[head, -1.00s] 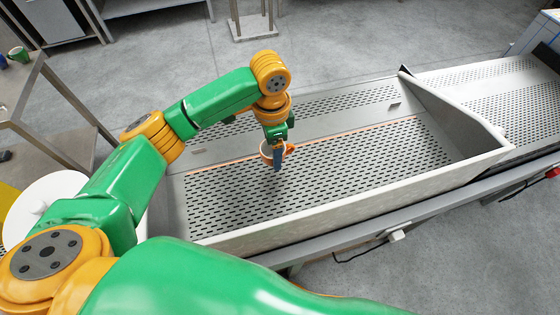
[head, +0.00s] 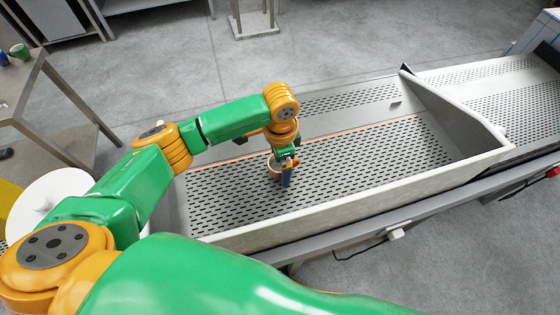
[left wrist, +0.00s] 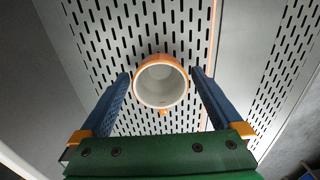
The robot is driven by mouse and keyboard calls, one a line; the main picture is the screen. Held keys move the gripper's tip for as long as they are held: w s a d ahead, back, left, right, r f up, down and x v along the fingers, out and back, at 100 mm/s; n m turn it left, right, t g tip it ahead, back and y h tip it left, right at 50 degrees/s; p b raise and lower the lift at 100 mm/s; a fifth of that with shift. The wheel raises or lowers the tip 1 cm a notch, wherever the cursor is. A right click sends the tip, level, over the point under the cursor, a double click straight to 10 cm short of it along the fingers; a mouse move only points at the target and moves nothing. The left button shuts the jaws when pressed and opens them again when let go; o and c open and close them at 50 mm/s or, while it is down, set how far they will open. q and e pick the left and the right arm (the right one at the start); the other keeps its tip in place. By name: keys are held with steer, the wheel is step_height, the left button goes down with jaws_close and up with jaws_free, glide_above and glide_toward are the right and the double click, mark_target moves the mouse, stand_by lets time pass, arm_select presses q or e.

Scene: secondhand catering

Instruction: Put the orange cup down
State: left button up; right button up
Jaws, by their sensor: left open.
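The orange cup (head: 273,169) is at the perforated bed of the metal trough (head: 350,213) and looks upright, partly hidden by a blue finger. In the left wrist view the cup (left wrist: 161,84) shows from above, with an orange rim, a pale, empty inside and a small orange handle towards the palm. My left gripper (head: 281,173) is low over the bed. Its blue fingers stand open on both sides of the cup, with gaps visible in the left wrist view (left wrist: 161,76). My right gripper is not in view.
A slotted belt (head: 500,100) continues at the right. A metal table (head: 22,85) with a green mug (head: 19,51) stands at the left, near a white round object (head: 45,200).

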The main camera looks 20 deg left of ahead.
arm_select(q)
step_height(320, 180, up, 12)
steer(key=shift+r, duration=0.15)
steer(key=shift+s, duration=0.1)
stand_by(0.4)
